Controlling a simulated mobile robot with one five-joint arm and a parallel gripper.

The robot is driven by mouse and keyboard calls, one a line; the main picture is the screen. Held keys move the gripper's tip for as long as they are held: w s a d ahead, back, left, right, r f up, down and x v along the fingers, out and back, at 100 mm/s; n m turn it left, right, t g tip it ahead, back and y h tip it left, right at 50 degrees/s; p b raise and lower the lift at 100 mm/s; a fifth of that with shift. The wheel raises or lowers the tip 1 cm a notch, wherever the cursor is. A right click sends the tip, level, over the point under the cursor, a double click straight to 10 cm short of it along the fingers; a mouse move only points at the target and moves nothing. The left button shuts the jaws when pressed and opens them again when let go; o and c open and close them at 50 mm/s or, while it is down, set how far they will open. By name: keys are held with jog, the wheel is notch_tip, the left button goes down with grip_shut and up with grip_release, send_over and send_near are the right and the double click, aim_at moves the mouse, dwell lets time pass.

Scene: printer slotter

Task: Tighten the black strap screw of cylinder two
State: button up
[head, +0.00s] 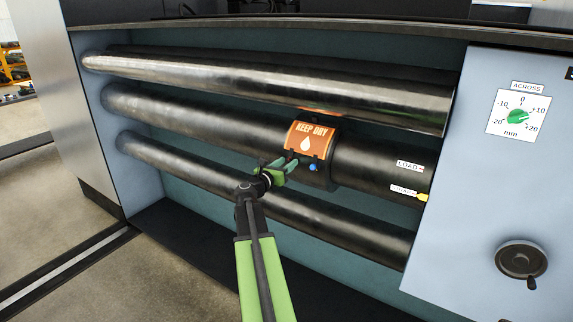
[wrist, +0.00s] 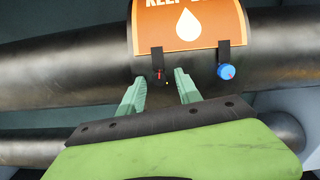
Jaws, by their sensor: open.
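The middle of three dark cylinders (head: 200,118) carries an orange KEEP DRY plate (head: 310,141), also in the wrist view (wrist: 192,22), with two short black straps at its lower edge. At the left strap's end a small dark screw with a red mark (wrist: 158,75) shows in the wrist view. At the right strap's end is a blue knob (wrist: 227,72), also in the head view (head: 312,167). My gripper (wrist: 159,77) is open, its green fingertips on either side of the dark screw, seemingly without gripping it. In the head view my gripper (head: 286,163) hides that screw.
Other cylinders run above (head: 270,82) and below (head: 200,178) the middle one. On the right a grey panel (head: 465,170) holds a green ACROSS dial (head: 517,117) and a black handwheel (head: 521,258). LOAD (head: 409,166) and yellow (head: 422,197) tags sit near the panel.

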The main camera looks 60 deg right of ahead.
grip_shut()
dwell(0.5)
jog(key=shift+w+m+g, duration=0.15)
jog(key=shift+m+g, duration=0.35)
jog(key=shift+m, duration=2.9)
jog(key=shift+f, duration=0.1)
grip_release()
